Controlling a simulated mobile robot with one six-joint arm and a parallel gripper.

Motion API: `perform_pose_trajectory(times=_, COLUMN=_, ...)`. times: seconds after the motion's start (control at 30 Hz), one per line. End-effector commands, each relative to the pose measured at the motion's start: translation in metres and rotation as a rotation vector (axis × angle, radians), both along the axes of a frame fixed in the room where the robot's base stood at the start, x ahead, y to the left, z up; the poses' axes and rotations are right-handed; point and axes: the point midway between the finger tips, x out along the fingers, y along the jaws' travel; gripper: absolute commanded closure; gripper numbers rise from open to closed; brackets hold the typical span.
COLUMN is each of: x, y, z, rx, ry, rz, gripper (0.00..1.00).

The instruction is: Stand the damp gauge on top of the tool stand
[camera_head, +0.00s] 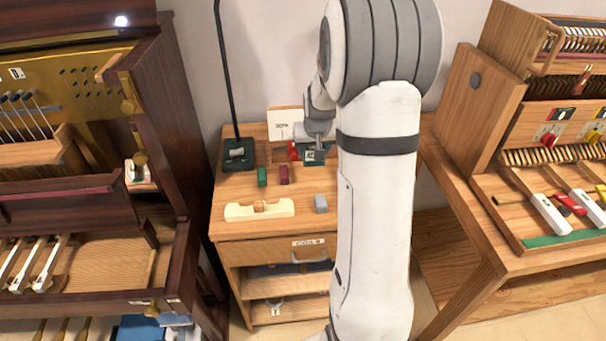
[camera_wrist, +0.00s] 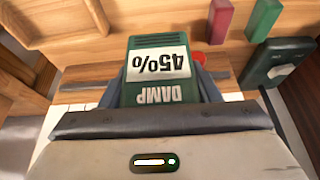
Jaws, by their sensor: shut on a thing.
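The damp gauge (camera_wrist: 158,70) is a dark green block with a white "45%" panel and the word DAMP, inverted in the wrist view. My gripper (camera_wrist: 158,92) is shut on it, with a grey finger on each side. In the head view, the gauge (camera_head: 314,157) is partly hidden at my gripper (camera_head: 318,146), over the back of the small wooden stand (camera_head: 230,190). This drawer unit between the two pianos looks like the tool stand. I cannot tell whether the gauge touches its top. My arm hides the stand's right side.
A dark green lamp base (camera_head: 238,154), green block (camera_head: 262,176), dark red block (camera_head: 284,174), cream notched piece (camera_head: 259,210) and grey block (camera_head: 321,204) sit on the stand. A white card (camera_head: 285,122) stands behind. A red item (camera_head: 293,151) is beside the gauge.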

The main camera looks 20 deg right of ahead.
Motion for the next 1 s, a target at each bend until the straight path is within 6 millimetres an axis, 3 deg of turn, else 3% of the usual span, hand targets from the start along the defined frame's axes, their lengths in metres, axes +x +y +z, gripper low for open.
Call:
perform_pose_trajectory(times=0.1, x=0.001, y=0.004, z=-0.02, rx=0.0, ry=0.002, rz=0.009, gripper=0.69)
perform_pose_trajectory(times=0.33, x=0.002, y=0.009, z=-0.039, rx=0.0, ry=0.002, rz=0.017, gripper=0.69)
perform_pose_trajectory(times=0.5, x=0.003, y=0.01, z=-0.063, rx=0.0, ry=0.002, rz=0.02, gripper=0.69)
perform_pose_trajectory(times=0.87, x=0.004, y=0.011, z=-0.07, rx=-0.001, ry=-0.002, rz=0.022, gripper=0.69)
perform_pose_trajectory(times=0.9, x=0.003, y=0.011, z=-0.07, rx=-0.001, ry=-0.001, rz=0.022, gripper=0.43)
perform_pose_trajectory(times=1.0, x=0.003, y=0.011, z=-0.069, rx=-0.001, ry=-0.001, rz=0.022, gripper=0.35)
